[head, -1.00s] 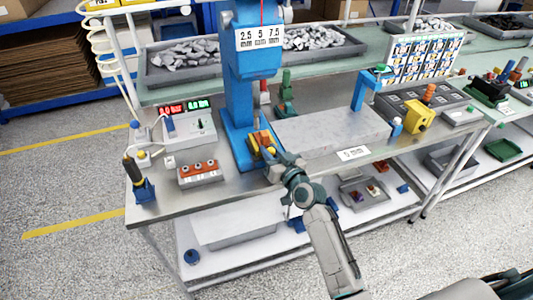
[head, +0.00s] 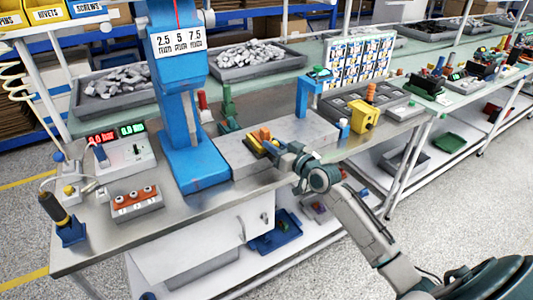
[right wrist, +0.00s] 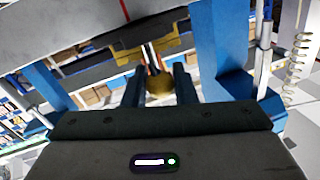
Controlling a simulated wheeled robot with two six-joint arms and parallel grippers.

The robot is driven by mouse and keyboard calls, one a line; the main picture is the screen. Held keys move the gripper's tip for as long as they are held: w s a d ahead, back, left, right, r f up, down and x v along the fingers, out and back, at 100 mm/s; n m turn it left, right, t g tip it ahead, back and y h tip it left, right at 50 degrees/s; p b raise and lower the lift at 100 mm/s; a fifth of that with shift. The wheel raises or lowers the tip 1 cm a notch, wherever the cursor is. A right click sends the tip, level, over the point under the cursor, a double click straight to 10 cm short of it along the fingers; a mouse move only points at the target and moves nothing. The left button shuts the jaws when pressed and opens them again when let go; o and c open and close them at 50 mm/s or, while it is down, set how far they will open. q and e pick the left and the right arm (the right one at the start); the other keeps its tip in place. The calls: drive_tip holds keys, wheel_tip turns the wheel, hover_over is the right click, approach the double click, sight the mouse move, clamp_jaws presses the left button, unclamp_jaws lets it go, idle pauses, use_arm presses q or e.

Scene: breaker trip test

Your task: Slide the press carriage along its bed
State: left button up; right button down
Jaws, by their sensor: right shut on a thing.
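The press (head: 175,100) is a tall blue column on a blue base, with a "2.5 5 7.5" plate on its head. A long grey bed (head: 312,130) runs to the right from its base. The press carriage (head: 258,139), yellow with an orange top, sits on the bed to the right of the press column. My right gripper (head: 272,149) is shut on the carriage from the front right and hides part of it. In the right wrist view, a yellow and orange part of the carriage (right wrist: 158,84) shows between the two dark fingers. My left gripper is not in view.
A red-and-green display box (head: 128,150), a block with red knobs (head: 136,200) and a dark-handled tool in a blue stand (head: 62,220) are at left. The bench front is mostly clear.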

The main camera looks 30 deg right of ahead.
drive_tip(key=shift+d+f, duration=0.1)
drive_tip(key=shift+d, duration=0.35)
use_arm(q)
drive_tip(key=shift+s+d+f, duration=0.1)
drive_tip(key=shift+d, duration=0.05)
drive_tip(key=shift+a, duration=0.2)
use_arm(e)
drive_tip(key=c, duration=1.2)
unclamp_jaws()
drive_tip(key=shift+c, duration=0.2)
use_arm(q)
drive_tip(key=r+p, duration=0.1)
drive_tip(key=p, duration=0.1)
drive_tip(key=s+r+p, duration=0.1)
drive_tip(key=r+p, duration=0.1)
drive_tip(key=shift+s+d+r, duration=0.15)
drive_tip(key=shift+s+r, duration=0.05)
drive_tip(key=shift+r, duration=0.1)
use_arm(e)
drive_tip(key=v, duration=1)
drive_tip(key=shift+s, duration=0.4)
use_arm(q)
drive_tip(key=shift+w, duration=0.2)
use_arm(e)
drive_tip(key=shift+d, duration=0.1)
